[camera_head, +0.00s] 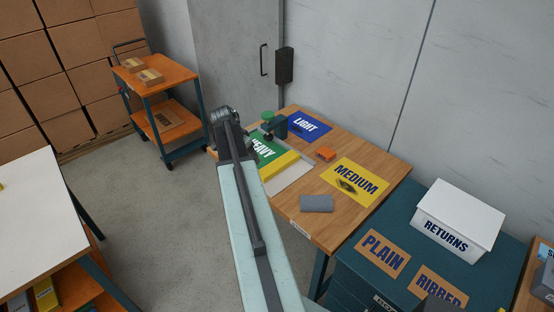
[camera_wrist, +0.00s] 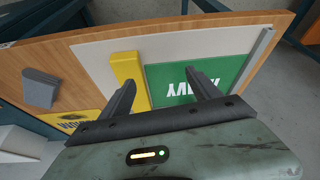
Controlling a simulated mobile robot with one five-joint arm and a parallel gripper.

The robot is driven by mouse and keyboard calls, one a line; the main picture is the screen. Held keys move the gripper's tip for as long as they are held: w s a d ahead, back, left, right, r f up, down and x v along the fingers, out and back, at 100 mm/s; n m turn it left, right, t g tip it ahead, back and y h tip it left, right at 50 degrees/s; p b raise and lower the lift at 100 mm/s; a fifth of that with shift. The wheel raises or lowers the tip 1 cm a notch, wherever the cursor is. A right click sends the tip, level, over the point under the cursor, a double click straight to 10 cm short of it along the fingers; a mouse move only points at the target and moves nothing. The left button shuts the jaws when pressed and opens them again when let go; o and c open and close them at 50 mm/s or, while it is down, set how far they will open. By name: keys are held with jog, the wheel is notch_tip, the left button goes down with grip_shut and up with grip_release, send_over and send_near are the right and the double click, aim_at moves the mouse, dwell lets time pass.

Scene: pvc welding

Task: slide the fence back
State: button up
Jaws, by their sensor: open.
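The yellow bar (camera_head: 279,165), which looks like the fence, lies on a pale plate (camera_head: 291,181) on the wooden table, beside the green HEAVY card. The bar (camera_wrist: 126,67) also shows in the wrist view, left of the green card (camera_wrist: 180,80). My gripper (camera_wrist: 162,81) is open and empty above the plate. In the wrist view its left finger overlaps the bar and its right finger overlaps the green card. I cannot tell whether the left finger touches the bar. In the head view my arm reaches along the table's left side and its fingers are hidden.
A green-knobbed device (camera_head: 270,122) stands behind the plate. The table also bears a blue LIGHT card (camera_head: 309,126), a yellow MEDIUM card (camera_head: 356,181), a grey block (camera_head: 316,203) and a small orange block (camera_head: 326,154). A metal strip (camera_wrist: 258,52) edges the plate.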

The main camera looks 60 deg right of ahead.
jog(key=m, duration=0.2)
send_near(278, 163)
jog(key=shift+d+f+g, duration=0.3)
jog(key=shift+d+f, duration=0.1)
jog(key=shift+d, duration=0.1)
jog(key=b+x, duration=0.7)
jog(key=x, duration=0.1)
jog(key=shift+w+a+f, duration=0.15)
grip_shut()
